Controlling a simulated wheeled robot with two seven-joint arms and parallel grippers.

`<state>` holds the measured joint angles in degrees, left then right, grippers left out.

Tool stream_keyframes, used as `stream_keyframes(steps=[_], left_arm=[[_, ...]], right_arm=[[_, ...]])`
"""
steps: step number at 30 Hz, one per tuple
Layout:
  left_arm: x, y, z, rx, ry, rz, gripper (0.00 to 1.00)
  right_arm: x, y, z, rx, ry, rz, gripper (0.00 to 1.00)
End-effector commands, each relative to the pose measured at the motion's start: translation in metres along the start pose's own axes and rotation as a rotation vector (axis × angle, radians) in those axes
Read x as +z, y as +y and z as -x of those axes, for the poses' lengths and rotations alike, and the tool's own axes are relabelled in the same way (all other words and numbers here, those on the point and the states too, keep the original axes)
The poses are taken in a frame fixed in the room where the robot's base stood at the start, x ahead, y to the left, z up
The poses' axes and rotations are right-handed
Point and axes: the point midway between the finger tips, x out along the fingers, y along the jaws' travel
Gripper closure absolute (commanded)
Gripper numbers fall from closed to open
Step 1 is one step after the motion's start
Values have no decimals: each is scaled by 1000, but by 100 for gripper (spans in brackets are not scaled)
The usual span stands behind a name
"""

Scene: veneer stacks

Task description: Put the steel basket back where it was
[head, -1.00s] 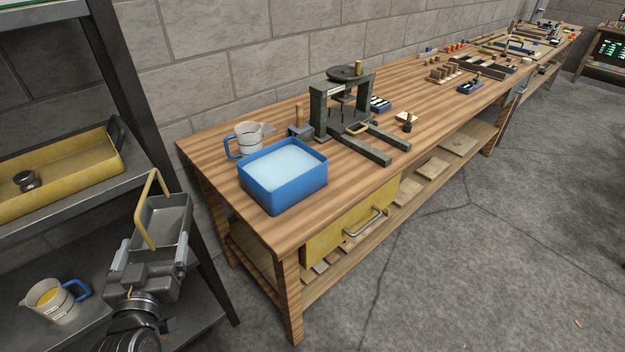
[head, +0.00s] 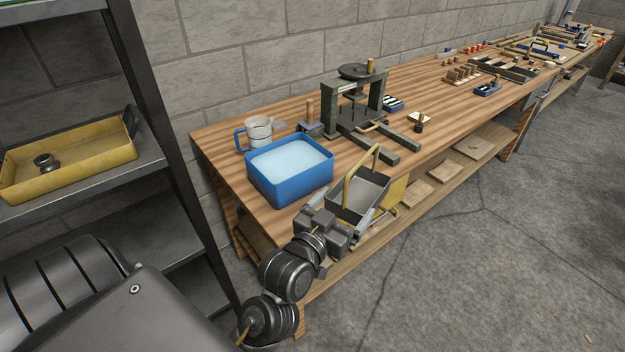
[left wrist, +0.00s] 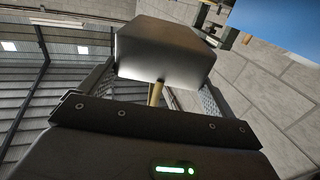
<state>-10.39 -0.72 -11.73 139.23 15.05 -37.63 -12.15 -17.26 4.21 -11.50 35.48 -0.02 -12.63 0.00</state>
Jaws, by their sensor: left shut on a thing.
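The steel basket (head: 362,192) is a small open grey box with a raised yellow handle. It looks empty inside. My left gripper (head: 343,212) is shut on it, with a finger on either side. The basket is held in the air at the front edge of the wooden bench (head: 230,150), in front of the yellow drawer, and hides part of it. In the left wrist view the basket (left wrist: 165,48) shows as a plain steel face between the fingers (left wrist: 155,92). My right gripper is not in view.
A blue tub (head: 290,184) of pale liquid stands on the bench just left of the basket. Behind are a jug (head: 258,132) and a dark green press (head: 352,105). A dark metal shelf at left holds a yellow tray (head: 75,172). Open floor lies at right.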

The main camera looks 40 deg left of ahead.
Motion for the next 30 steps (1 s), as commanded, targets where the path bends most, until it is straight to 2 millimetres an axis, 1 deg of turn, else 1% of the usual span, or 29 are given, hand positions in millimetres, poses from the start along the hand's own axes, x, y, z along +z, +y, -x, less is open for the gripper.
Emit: stream_keyframes(steps=[2, 5, 8, 9, 12, 15, 18, 21, 24, 30], left_arm=[[-13, -3, -6, -17, 5, 3, 69], [-32, -12, -23, -61, 9, 6, 69], [-57, -27, -45, -132, 14, 14, 69], [-67, -34, -54, -164, 15, 14, 69], [-88, -52, -75, -248, 16, 17, 69], [-105, -67, -92, -325, 15, 16, 69], [-118, -80, -105, -389, 10, 12, 69], [-126, -88, -113, -437, 6, 7, 69], [-129, -94, -118, -467, 3, 3, 69], [-127, -97, -120, -487, 0, -1, 69]], right_arm=[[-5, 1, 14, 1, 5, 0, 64], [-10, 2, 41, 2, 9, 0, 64], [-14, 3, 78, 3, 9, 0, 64], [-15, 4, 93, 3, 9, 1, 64], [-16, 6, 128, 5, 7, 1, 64], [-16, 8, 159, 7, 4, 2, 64], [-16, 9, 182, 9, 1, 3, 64], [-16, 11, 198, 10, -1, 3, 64], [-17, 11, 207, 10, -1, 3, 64], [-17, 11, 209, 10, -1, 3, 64]])
